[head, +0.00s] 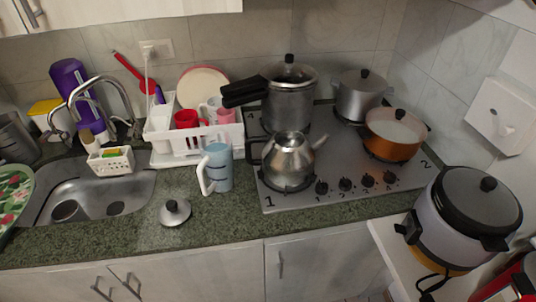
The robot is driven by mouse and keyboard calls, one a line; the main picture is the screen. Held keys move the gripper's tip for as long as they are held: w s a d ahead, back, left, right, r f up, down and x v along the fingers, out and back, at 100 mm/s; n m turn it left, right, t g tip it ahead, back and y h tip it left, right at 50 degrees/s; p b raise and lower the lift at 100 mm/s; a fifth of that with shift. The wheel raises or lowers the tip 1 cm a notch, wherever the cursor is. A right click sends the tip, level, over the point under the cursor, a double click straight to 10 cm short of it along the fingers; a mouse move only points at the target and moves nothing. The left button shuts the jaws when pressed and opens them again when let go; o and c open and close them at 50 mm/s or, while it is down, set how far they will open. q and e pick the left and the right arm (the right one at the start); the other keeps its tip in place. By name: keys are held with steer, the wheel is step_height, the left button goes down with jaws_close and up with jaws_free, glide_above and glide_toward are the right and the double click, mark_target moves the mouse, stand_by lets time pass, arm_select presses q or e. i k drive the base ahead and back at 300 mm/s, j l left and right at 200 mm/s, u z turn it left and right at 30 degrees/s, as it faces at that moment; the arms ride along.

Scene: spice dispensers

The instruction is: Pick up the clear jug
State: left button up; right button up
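A tall pale blue jug (218,169) with a white handle on its left side stands upright on the green counter (130,240), between the dish rack and the stove. It is the only jug I can make out, and it looks bluish and cloudy rather than fully clear. Nothing is touching its handle. Neither of my grippers shows in the head view.
A loose metal lid (175,212) lies in front of the jug. A metal kettle (290,158) sits on the stove (335,160) to the right. Behind is a white dish rack (185,158) with mugs. The sink (130,192) is left. The front counter is mostly clear.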

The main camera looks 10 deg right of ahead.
mark_target(216, 149)
steer(key=j+z, duration=0.7)
steer(key=j, duration=0.15)
steer(key=j+z, duration=0.35)
steer(key=k+j, duration=0.05)
steer(key=j, duration=0.05)
